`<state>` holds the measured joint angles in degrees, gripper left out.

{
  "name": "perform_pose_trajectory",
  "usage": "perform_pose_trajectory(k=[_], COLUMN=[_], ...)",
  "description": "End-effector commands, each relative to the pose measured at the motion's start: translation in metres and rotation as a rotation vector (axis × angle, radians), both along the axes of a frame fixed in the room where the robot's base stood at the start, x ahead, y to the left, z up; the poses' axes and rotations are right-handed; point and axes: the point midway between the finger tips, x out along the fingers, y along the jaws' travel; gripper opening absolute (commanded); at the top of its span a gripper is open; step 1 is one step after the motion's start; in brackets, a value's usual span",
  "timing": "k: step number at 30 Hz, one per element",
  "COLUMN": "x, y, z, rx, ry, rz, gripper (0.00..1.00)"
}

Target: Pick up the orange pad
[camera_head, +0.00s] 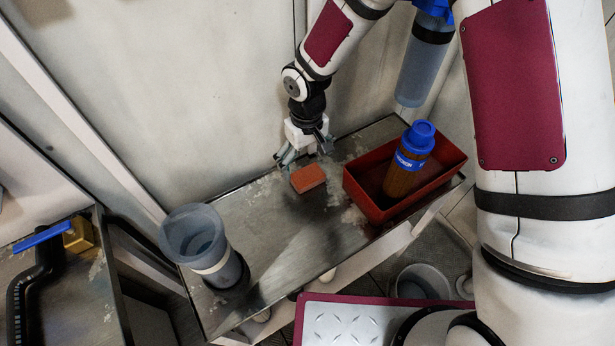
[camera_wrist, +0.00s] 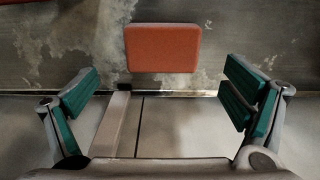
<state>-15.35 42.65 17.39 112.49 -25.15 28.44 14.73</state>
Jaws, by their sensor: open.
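The orange pad (camera_head: 307,178) lies flat on the worn metal table, left of the red tray. My gripper (camera_head: 304,155) is at the table's back edge, just behind the pad. In the wrist view the pad (camera_wrist: 162,48) is at the top middle, ahead of my gripper (camera_wrist: 160,100) and roughly centred between its two fingers. The fingers, with green pads, are wide open with nothing between them. The gripper and the pad look apart; the exact height above the table is hard to tell.
A red tray (camera_head: 430,178) holding a brown bottle with a blue cap (camera_head: 407,160) stands right of the pad. A grey cup-shaped container (camera_head: 204,248) stands at the table's left end. Between them the metal table (camera_head: 270,230) is clear. A pale wall rises behind the table.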

Motion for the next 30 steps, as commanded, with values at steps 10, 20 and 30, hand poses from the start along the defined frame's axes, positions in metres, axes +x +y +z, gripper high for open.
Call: perform_pose_trajectory(k=[10, 20, 30], x=[-0.009, -0.008, -0.008], y=[-0.002, -0.002, -0.002], z=[-0.043, -0.050, -0.050], rx=[-0.002, -0.001, -0.001], ry=[0.003, 0.001, 0.001], rz=[0.001, 0.000, 0.000], gripper=[0.94, 0.90, 0.56])
